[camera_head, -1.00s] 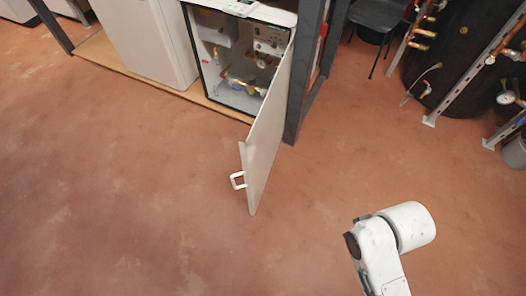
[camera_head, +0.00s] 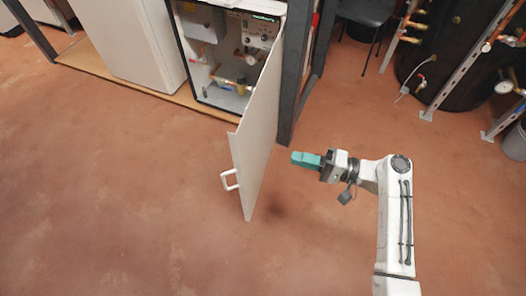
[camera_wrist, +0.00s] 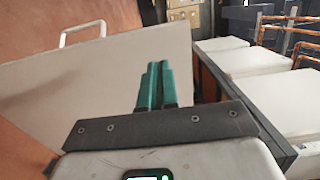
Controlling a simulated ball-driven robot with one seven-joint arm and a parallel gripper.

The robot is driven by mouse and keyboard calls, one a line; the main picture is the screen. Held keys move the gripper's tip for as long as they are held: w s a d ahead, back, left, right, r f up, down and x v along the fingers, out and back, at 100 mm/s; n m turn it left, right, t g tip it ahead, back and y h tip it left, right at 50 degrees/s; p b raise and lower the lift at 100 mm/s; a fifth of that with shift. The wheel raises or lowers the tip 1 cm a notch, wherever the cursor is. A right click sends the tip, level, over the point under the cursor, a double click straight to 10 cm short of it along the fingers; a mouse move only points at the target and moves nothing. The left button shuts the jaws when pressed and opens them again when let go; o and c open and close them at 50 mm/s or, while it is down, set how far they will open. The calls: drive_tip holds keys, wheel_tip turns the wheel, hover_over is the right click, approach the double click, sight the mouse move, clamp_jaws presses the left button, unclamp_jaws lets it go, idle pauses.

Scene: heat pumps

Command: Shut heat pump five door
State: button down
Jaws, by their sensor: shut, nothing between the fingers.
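The heat pump door (camera_head: 257,135) is a white panel standing wide open, swung out toward me from the right side of the cabinet (camera_head: 226,60). Its white handle (camera_head: 229,180) is on the left face near the free edge. My gripper (camera_head: 294,158) has teal fingers, is shut and empty, and points left at the door's right face, with a gap between them. In the wrist view the fingers (camera_wrist: 156,70) are together in front of the door panel (camera_wrist: 95,85), with the handle (camera_wrist: 82,32) above its top edge.
A dark post (camera_head: 294,80) stands right beside the hinge side. A closed white unit (camera_head: 135,45) is left of the open cabinet. A black chair (camera_head: 365,15), pipes and a black tank (camera_head: 460,60) are at the back right. The floor in front is clear.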

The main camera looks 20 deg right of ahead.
sight(239, 145)
drive_tip(key=x, duration=1.3)
drive_tip(key=shift+w+a, duration=0.15)
drive_tip(key=shift+a, duration=0.25)
drive_tip(key=shift+a, duration=0.1)
